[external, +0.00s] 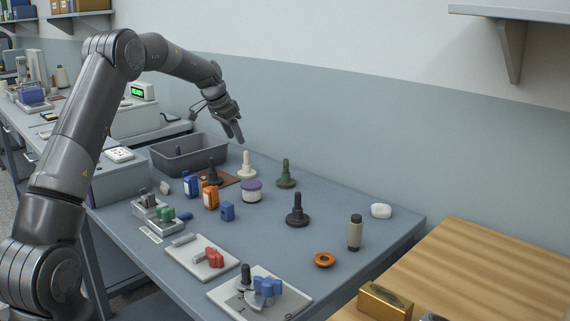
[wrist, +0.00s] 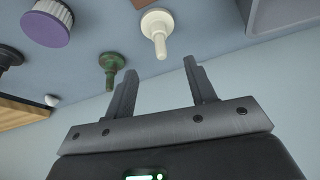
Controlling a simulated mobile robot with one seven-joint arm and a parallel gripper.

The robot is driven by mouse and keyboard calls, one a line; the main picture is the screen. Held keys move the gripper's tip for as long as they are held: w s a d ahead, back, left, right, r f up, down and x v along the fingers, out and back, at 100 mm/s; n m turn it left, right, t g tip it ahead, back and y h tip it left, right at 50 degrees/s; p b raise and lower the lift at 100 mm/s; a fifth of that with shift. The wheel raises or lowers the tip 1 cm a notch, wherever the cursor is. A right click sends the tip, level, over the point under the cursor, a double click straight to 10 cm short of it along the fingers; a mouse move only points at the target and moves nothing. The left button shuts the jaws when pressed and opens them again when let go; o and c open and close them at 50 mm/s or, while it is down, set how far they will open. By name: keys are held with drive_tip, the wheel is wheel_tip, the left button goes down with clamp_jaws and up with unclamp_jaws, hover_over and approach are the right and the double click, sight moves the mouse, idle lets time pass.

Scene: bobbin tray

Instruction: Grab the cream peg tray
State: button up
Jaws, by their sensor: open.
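The cream peg tray (external: 246,166), a round flanged base with an upright peg, stands on the blue-grey table near the wall. In the wrist view the cream peg tray (wrist: 157,24) is beyond my fingertips, its peg pointing toward the space between them. My gripper (external: 238,132) is open and empty, above the cream peg tray with a gap between them. In the wrist view both fingers of my gripper (wrist: 160,70) show apart with nothing between them.
A green peg piece (external: 285,176) stands close on the right and a dark one (external: 213,172) on the left. A purple-topped spool (external: 251,190) is in front. A grey bin (external: 163,162) stands behind left. The wall is close behind.

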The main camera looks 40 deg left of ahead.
sight(246, 164)
drive_tip(key=x, duration=1.1)
drive_tip(key=shift+c, duration=0.2)
drive_tip(key=c, duration=1)
drive_tip(key=shift+c, duration=0.2)
